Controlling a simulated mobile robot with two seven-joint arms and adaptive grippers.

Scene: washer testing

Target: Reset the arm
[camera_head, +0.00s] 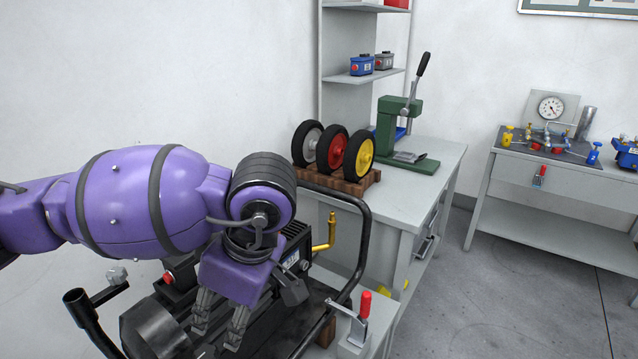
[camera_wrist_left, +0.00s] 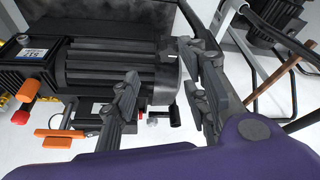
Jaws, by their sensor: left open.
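My purple left arm (camera_head: 140,200) comes in from the left and bends downward at the wrist. My left gripper (camera_head: 219,322) points down over a black machine with a tubular frame (camera_head: 357,215). In the left wrist view, the spread dark fingers of the left gripper (camera_wrist_left: 168,98) have an empty gap between them. A black ribbed motor (camera_wrist_left: 110,62) lies below and beyond the fingers. I cannot tell whether a finger touches the machine. The arm and gripper hide part of the machine. My right gripper is in neither view.
A grey bench (camera_head: 425,185) behind the machine holds three wheels (camera_head: 331,150) on a wooden stand and a green press (camera_head: 398,125). A red-handled clamp (camera_head: 363,305) stands at the machine's right. A second table (camera_head: 560,180) with a gauge stands right. Floor between is clear.

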